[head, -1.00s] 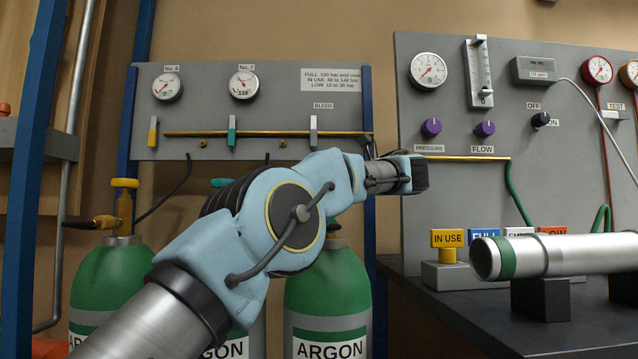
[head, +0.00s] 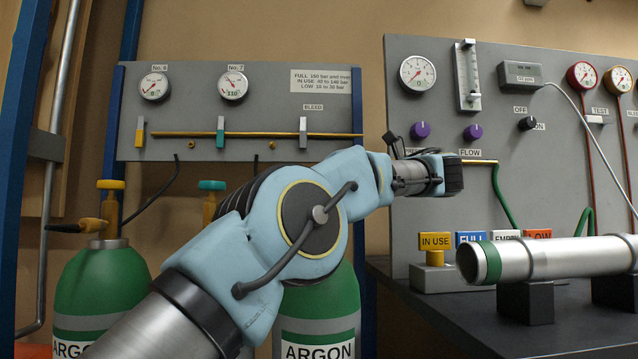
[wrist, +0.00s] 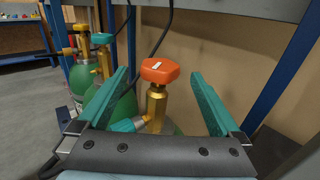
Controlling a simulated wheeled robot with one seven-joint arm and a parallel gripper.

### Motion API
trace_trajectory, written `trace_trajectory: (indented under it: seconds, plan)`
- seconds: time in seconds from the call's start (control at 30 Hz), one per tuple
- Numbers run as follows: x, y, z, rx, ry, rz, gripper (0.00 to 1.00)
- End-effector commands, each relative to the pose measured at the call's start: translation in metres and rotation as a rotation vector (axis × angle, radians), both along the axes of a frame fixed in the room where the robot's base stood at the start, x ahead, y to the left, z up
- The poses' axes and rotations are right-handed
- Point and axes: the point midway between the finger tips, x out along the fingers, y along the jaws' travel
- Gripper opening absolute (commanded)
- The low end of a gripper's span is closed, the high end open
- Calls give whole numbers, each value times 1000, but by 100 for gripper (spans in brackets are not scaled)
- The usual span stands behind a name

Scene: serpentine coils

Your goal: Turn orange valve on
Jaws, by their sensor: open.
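The orange valve (wrist: 160,70) is a faceted orange knob with a white mark, on an upright brass stem (wrist: 156,103), in the middle of the wrist view. My gripper (wrist: 159,76) is open, its two teal fingers apart to the left and right of the knob in the picture. Gaps show between the knob and both fingers, and I see no contact. In the head view the orange valve is hidden behind my arm, and the fingers cannot be made out there. A green argon cylinder (head: 318,308) stands partly behind my arm.
Other cylinders carry a yellow valve (head: 110,184) and a teal valve (head: 212,185); the teal one also shows in the wrist view (wrist: 101,39). A gauge panel (head: 270,85) hangs behind. A blue post (wrist: 287,65) stands right. A bench (head: 470,320) holds a metal tube (head: 560,257).

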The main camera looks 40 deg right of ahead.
Motion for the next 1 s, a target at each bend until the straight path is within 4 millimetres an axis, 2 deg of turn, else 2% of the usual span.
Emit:
trace_trajectory:
  seconds: [0.1, 0.23, 1.0]
  plan:
    - [-16, -3, 1, 0, 0, -2, 100]
    - [-23, -4, 1, 0, 0, 1, 100]
    - [-24, -4, 1, -1, 0, 1, 100]
